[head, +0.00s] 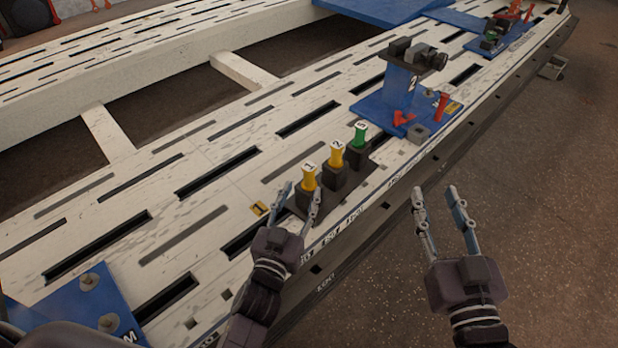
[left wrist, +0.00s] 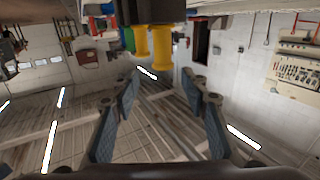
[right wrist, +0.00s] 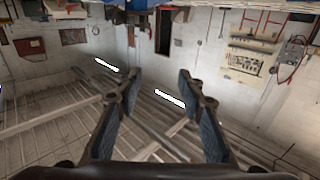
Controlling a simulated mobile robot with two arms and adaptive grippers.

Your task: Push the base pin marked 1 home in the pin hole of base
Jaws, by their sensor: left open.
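The yellow base pin marked 1 (head: 309,179) stands upright in a dark holder block (head: 302,205) on the pale slotted bench. It also shows in the left wrist view (left wrist: 162,48), which looks upside down. My left gripper (head: 300,194) is open and empty, its fingers to either side of pin 1 in the head view. In the left wrist view (left wrist: 160,82), pin 1 appears beyond the fingertips, apart from them. My right gripper (head: 437,194) is open and empty past the bench's front edge; its fingers also show apart in the right wrist view (right wrist: 160,80). I cannot tell where the base's pin hole is.
A second yellow pin (head: 337,153) and a green pin (head: 360,134) stand in dark blocks beside pin 1. A blue fixture marked 2 (head: 398,88) with red parts stands farther along the bench. A blue plate (head: 78,312) lies at lower left. Open floor lies at right.

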